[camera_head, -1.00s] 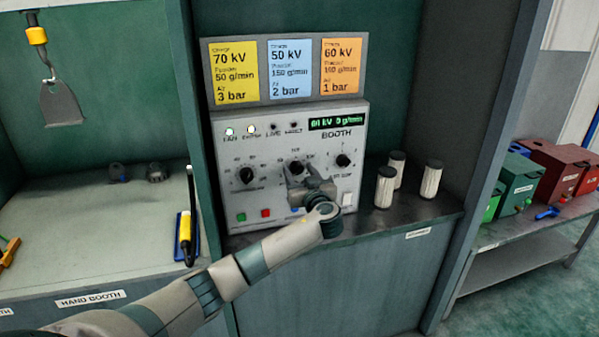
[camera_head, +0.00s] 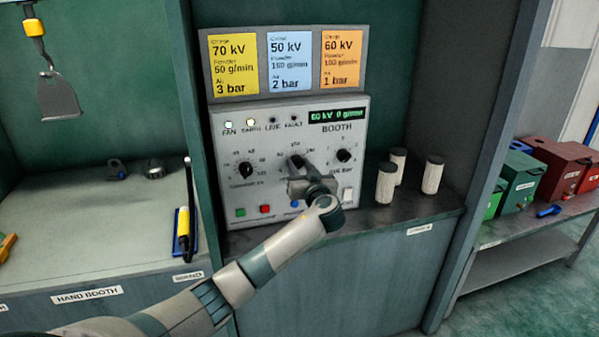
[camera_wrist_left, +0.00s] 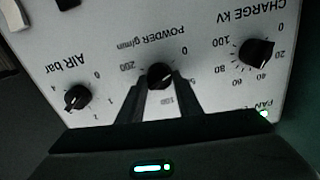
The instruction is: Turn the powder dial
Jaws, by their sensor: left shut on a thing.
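The powder dial (camera_head: 297,161) is the black middle knob on the grey booth panel (camera_head: 222,150). In the left wrist view the powder dial (camera_wrist_left: 160,74) appears upside down, with its scale around it. My left gripper (camera_head: 297,180) is at the dial from below. In the wrist view the two dark fingers of the left gripper (camera_wrist_left: 161,84) are on either side of the knob, shut on it. The display (camera_head: 337,114) reads 60 kV and what looks like 0 g/min. My right gripper is not in view.
The charge dial (camera_head: 246,172) and air dial (camera_head: 344,156) flank the powder dial. Yellow, blue and orange setting cards (camera_head: 290,59) stand above. White cylinders (camera_head: 386,183) stand on the shelf right of the panel. A metal plate (camera_head: 58,98) hangs at left.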

